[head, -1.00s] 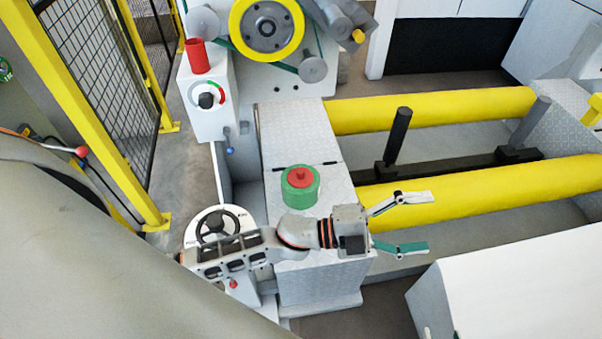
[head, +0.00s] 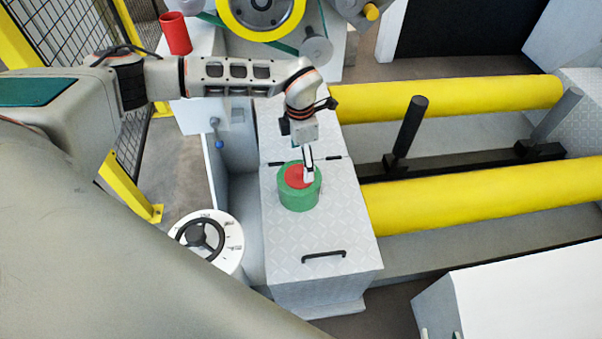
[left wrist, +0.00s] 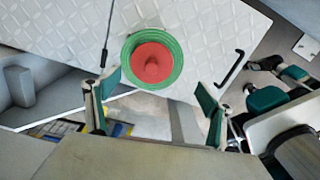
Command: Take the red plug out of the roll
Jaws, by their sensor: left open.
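The green roll (head: 298,203) stands on the flat top of a grey tread-plate block, with the red plug (head: 294,177) seated in its top. My left gripper (head: 308,175) is open and points down over the roll. Its fingers partly cover the plug in the head view. In the left wrist view my left gripper (left wrist: 158,88) has its two fingers apart, and nothing is between them. My right gripper cannot be made out.
The tread-plate block (head: 330,230) has a black handle (head: 324,255) near its front edge. Yellow rollers (head: 470,195) and a black upright post (head: 410,127) lie to the right. A handwheel (head: 197,236) stands at the left. A red cup (head: 175,34) sits behind my arm.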

